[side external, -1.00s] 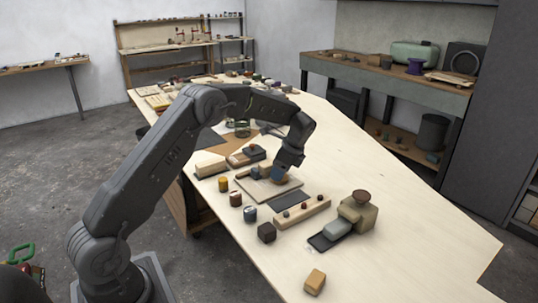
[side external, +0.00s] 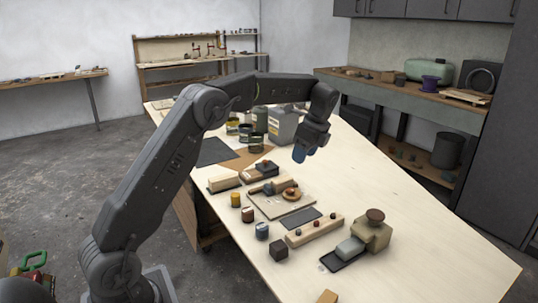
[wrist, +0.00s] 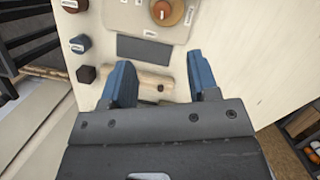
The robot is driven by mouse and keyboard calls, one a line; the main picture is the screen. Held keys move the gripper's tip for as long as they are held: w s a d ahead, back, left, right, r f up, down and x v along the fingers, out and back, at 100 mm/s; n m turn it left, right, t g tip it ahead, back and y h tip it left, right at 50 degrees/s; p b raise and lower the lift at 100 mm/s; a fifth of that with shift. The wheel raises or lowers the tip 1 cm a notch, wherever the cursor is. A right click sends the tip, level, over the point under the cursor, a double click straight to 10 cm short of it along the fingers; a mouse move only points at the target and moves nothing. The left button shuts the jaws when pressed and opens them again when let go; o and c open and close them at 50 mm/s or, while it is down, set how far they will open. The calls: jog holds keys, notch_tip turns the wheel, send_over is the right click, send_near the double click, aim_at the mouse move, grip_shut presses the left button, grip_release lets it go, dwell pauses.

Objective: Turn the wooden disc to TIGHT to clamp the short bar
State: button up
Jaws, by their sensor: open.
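The wooden disc (side external: 291,194), round and orange-brown with a small knob on top, sits on a pale board (side external: 268,208) on the table. In the wrist view the disc (wrist: 176,14) is cut by the top edge and has a pale mark on its red centre; the labels beside it are too small to read. A short bar-like piece (side external: 268,187) lies left of the disc; I cannot tell whether it is clamped. My gripper (side external: 299,155), with blue fingers, is raised above and behind the disc, apart from it. In the wrist view my gripper (wrist: 161,80) is open and empty.
A dark flat pad (side external: 297,219) and a wooden rail with knobs (side external: 314,232) lie in front of the board. Several small pots, including a yellow one (side external: 235,199), stand left. The table's right side is clear.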

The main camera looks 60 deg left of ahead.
aim_at(290, 189)
jog(key=s+a+t+h, duration=0.1)
jog(key=s+a+h, duration=0.1)
jog(key=a+h, duration=0.15)
jog(key=shift+y, duration=0.35)
jog(key=f, duration=1.2)
jog(key=shift+w+a+f, duration=0.2)
jog(key=shift+f, duration=0.4)
jog(key=m, duration=0.2)
jog(key=shift+r+m, duration=0.1)
jog(key=shift+m, duration=0.3)
notch_tip(290, 189, up, 14)
jog(key=s+d+r+n+t, duration=0.2)
jog(key=s+d+r+n, duration=0.2)
jog(key=s+d, duration=0.4)
jog(key=s+d+r+n+t, duration=0.2)
jog(key=s+d+r+n, duration=0.2)
jog(key=s+d+n, duration=0.2)
jog(key=s+d, duration=0.2)
jog(key=s, duration=0.1)
jog(key=shift+s+y, duration=0.3)
jog(key=shift+s, duration=0.1)
jog(key=shift+d, duration=0.1)
